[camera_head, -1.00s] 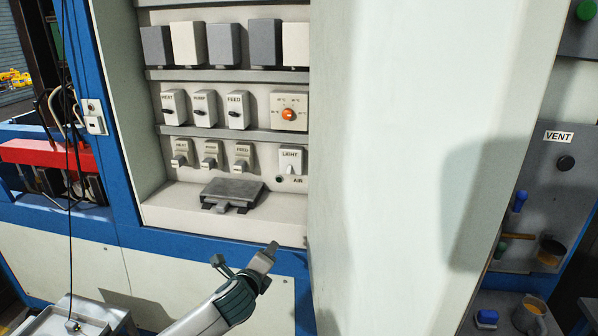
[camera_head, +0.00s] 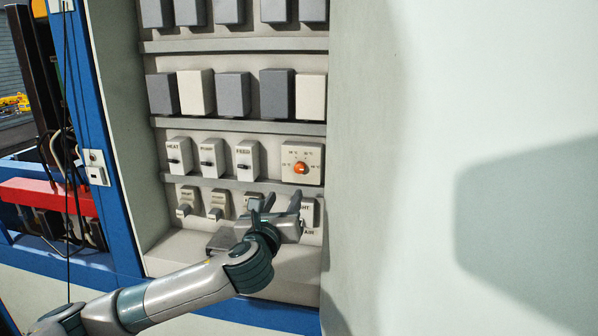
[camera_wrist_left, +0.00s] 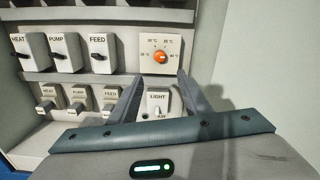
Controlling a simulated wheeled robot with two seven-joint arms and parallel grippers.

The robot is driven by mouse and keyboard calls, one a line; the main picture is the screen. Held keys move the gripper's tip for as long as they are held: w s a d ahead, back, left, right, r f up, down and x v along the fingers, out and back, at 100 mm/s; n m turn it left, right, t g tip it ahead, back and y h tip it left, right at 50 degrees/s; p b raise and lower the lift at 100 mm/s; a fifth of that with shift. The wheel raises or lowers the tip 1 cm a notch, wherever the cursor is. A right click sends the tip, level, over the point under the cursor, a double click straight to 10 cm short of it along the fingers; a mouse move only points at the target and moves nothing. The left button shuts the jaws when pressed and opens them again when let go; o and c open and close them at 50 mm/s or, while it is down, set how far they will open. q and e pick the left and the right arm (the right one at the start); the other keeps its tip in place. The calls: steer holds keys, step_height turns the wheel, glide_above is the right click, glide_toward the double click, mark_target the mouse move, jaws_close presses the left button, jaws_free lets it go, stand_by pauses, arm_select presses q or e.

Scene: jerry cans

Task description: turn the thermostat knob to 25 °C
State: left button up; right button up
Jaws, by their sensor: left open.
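The thermostat is a cream box (camera_head: 314,151) on the cabinet wall with an orange knob (camera_head: 301,169) on its face. In the left wrist view the knob (camera_wrist_left: 160,57) sits among several temperature marks too small to read surely; its pointer setting cannot be told. My left gripper (camera_head: 281,200) is open and empty, its two fingers pointing up toward the panel, below the thermostat in the head view. In the left wrist view the knob shows above the gap between the fingertips (camera_wrist_left: 160,79), and the fingers appear apart from it. My right gripper is not in view.
HEAT (camera_head: 179,155), PUMP (camera_head: 211,157) and FEED (camera_head: 247,159) switch boxes stand left of the thermostat. A LIGHT switch (camera_wrist_left: 158,103) is below it, partly hidden by my gripper in the head view. Grey and cream boxes fill the row above. A pale panel (camera_head: 430,170) borders the right.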

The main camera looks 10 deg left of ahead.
mark_target(299, 170)
arm_select(q)
steer(key=w+p, duration=0.6)
steer(key=w, duration=0.9)
steer(key=shift+w, duration=1.2)
steer(key=c, duration=1)
